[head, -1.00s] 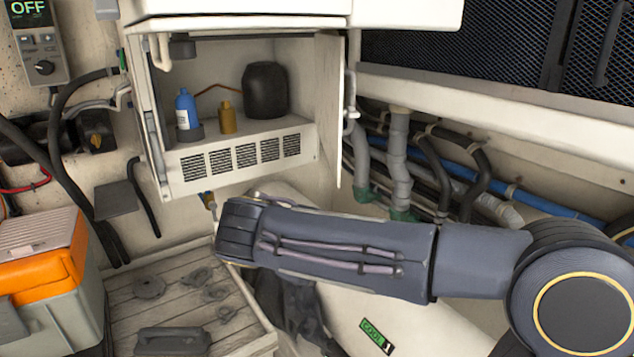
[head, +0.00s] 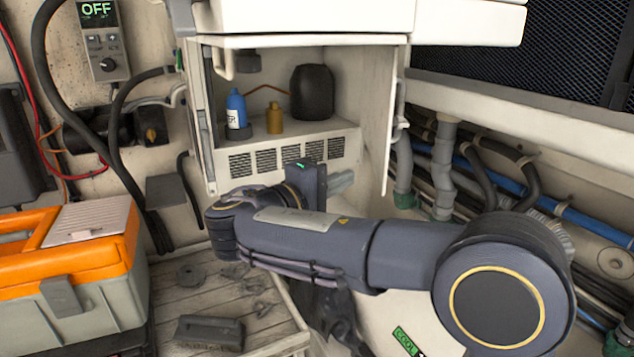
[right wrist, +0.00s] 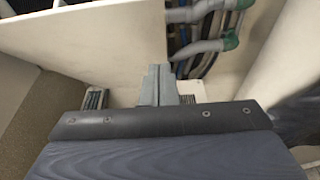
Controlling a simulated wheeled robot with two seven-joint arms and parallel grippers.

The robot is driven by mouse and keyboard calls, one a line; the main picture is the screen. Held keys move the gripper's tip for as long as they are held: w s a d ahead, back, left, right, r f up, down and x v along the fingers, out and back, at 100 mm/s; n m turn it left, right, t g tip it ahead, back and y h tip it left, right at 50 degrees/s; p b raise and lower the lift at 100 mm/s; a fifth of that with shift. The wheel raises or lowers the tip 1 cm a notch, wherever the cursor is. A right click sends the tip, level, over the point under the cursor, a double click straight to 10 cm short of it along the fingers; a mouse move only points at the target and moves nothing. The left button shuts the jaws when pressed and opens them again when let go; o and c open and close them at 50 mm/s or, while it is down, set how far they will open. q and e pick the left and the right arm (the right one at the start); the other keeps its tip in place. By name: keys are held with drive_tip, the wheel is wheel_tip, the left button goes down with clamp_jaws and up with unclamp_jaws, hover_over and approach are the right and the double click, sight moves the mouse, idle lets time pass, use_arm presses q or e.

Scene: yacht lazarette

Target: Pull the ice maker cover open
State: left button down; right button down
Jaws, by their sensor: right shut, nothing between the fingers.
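A white cabinet (head: 218,150), apparently the ice maker, has its front open and its inside showing. A white panel (head: 378,130), which looks like its cover, stands swung out on the right, seen nearly edge-on. A grey handle (head: 402,120) sits on its outer side. My right gripper (head: 341,181) is shut and empty, low in front of the cabinet, left of the panel's lower edge. In the right wrist view the shut fingers (right wrist: 156,84) point towards the lower edge of a white panel (right wrist: 95,42); whether they touch it I cannot tell. My left gripper is not in view.
A blue bottle (head: 236,108), a yellow bottle (head: 274,118) and a dark container (head: 312,92) stand inside the cabinet. An orange and grey toolbox (head: 95,285) stands at the lower left. Pipes and hoses (head: 441,170) run along the right.

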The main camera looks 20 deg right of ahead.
sight(377, 176)
drive_tip(key=d, duration=0.1)
drive_tip(key=s+d, duration=0.1)
drive_tip(key=d, duration=0.1)
drive_tip(key=shift+s+d+p, duration=0.1)
drive_tip(key=shift+s+p, duration=0.25)
drive_tip(key=shift+p, duration=0.05)
drive_tip(key=shift+s+d, duration=0.1)
drive_tip(key=shift+d, duration=0.1)
drive_tip(key=s+d+n+t+y+b, duration=0.1)
drive_tip(key=s+d+t+b, duration=0.1)
drive_tip(key=d, duration=0.5)
drive_tip(key=shift+s+d+b, duration=0.35)
drive_tip(key=shift+s+b, duration=0.2)
drive_tip(key=shift+s, duration=0.05)
drive_tip(key=shift+w+a, duration=0.1)
